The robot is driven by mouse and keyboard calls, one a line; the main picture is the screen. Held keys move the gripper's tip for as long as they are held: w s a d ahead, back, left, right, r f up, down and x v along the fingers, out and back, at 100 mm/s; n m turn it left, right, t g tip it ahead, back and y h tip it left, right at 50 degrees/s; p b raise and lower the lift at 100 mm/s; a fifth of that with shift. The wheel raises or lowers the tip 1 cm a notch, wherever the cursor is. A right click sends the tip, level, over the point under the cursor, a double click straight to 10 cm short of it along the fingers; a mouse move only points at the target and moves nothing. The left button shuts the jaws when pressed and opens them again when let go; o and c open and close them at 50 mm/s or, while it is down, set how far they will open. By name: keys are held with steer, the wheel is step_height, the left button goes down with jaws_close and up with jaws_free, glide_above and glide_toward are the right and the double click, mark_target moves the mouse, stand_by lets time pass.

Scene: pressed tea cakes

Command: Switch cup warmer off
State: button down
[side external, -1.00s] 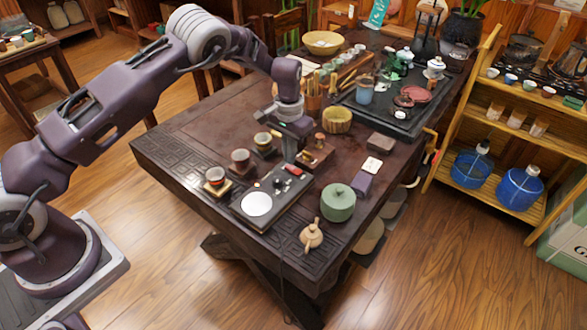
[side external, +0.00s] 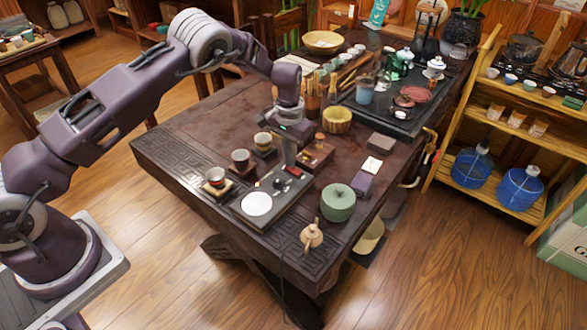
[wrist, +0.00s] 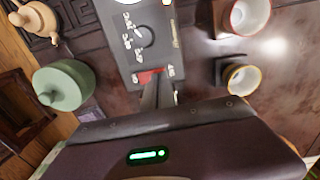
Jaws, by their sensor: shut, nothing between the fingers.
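The cup warmer (side external: 256,204) is a dark slab with a white round plate, lying on the table near its front edge. Its panel with a dark knob and white lettering shows in the wrist view (wrist: 140,18). A red switch (wrist: 150,76) sits at the panel's end; it also shows small in the side view (side external: 295,171). My gripper (side external: 289,163) is shut and empty, pointing down at the switch end. In the wrist view its fingertips (wrist: 158,88) are right beside the red switch and partly cover it. I cannot tell whether they touch, or which way the switch is tipped.
A green lidded pot (side external: 338,203) stands right of the warmer, with a small clay teapot (side external: 311,235) in front. A wooden stand (side external: 318,156) is behind.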

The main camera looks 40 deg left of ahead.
steer(key=shift+f, duration=0.5)
steer(key=shift+r, duration=3.5)
steer(key=s+r+t, duration=0.1)
steer(key=s+r, duration=0.3)
steer(key=r, duration=0.4)
steer(key=s+r+t+h, duration=0.1)
steer(key=s+r, duration=0.4)
steer(key=r, duration=0.3)
steer(key=s+r+t, duration=0.1)
steer(key=s+r, duration=0.3)
steer(key=r, duration=0.3)
steer(key=s+d+r, duration=0.1)
steer(key=s+r, duration=0.5)
steer(key=s, duration=0.6)
steer(key=s+f+t+y, duration=0.1)
steer(key=s+f+t, duration=0.1)
steer(key=s, duration=1.1)
steer(key=shift+f+t, duration=0.3)
steer(key=shift+f, duration=0.4)
